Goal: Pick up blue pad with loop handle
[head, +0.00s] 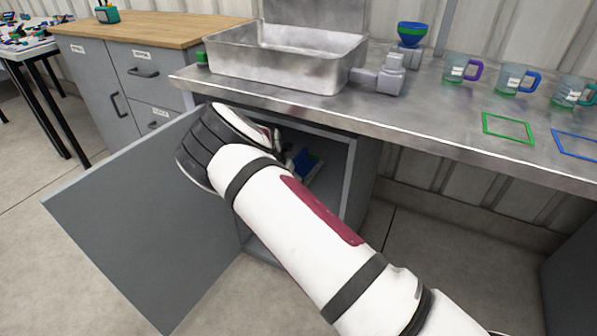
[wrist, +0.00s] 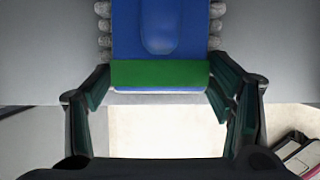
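The blue pad (wrist: 190,30) fills the top centre of the wrist view. It has a raised rounded blue part (wrist: 158,28) along its middle, a green band (wrist: 160,73) across its near edge and grey bristle-like lobes along both sides. Whether the raised part is the loop handle I cannot tell. My gripper (wrist: 158,85) is open, its two dark fingers spread on either side of the green band, with no clear grip on it. In the head view a blue piece (head: 305,160) shows inside the open cabinet, partly hidden by my arm; my fingers are mostly hidden there.
The grey cabinet door (head: 130,220) stands open at the left, and the steel counter (head: 440,115) lies above the opening. A metal sink (head: 285,80), a blue and green bowl (head: 411,35) and mugs (head: 515,82) are on top.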

